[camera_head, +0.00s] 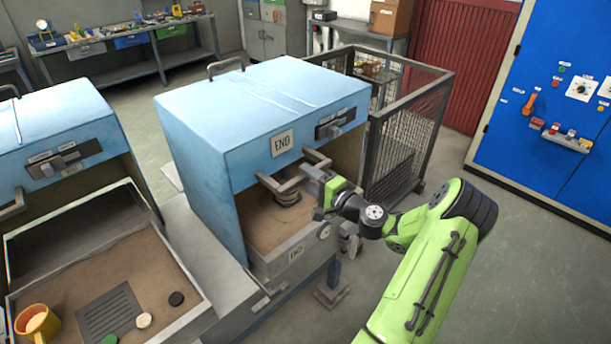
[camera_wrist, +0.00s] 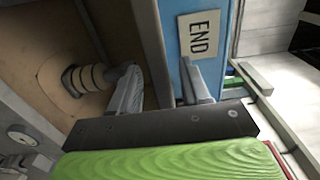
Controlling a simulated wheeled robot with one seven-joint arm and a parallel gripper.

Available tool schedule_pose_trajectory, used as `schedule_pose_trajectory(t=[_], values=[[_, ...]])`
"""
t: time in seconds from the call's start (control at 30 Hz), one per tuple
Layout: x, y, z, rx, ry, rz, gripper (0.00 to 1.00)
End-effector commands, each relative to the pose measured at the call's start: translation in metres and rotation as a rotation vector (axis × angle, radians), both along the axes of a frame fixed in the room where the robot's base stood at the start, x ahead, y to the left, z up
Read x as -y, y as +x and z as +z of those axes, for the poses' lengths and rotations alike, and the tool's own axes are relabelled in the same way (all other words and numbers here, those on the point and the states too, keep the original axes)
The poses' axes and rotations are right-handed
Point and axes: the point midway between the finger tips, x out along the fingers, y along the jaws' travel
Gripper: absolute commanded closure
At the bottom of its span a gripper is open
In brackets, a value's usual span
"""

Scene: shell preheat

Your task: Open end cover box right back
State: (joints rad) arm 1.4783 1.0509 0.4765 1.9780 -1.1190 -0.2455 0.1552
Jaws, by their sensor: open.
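The blue end cover (camera_head: 250,105) with an END plate (camera_head: 282,142) sits over the grey box in the middle of the head view. Its grey handle (camera_head: 283,183) sticks out from the lower front edge. My gripper (camera_head: 322,181) is at the right part of this handle. In the wrist view, my gripper (camera_wrist: 160,82) has its two fingers apart, beside the blue front and the END plate (camera_wrist: 197,36). I cannot tell whether the fingers touch the handle. Below the cover's front, a brown bed with a ringed round piece (camera_head: 284,193) shows; the piece also shows in the wrist view (camera_wrist: 85,78).
A second blue-covered box (camera_head: 55,125) stands at left, with a sand tray holding a yellow cup (camera_head: 37,322) and small discs. A mesh cage (camera_head: 400,130) stands close on the right. A blue control cabinet (camera_head: 555,100) is farther right. Open floor lies between them.

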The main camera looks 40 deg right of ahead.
Motion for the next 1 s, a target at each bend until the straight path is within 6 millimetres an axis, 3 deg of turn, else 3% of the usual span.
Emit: schedule_pose_trajectory(t=[0.13, 0.37, 0.67, 1.0], values=[[-0.0002, 0.013, 0.0001, 0.0, 0.0, -0.001, 0.53], [-0.0003, 0.014, -0.0004, -0.001, 0.001, -0.001, 0.53], [-0.0003, 0.0137, -0.0004, -0.001, 0.001, -0.001, 0.98], [-0.0005, 0.015, -0.0007, -0.002, 0.0, 0.0, 1.0]])
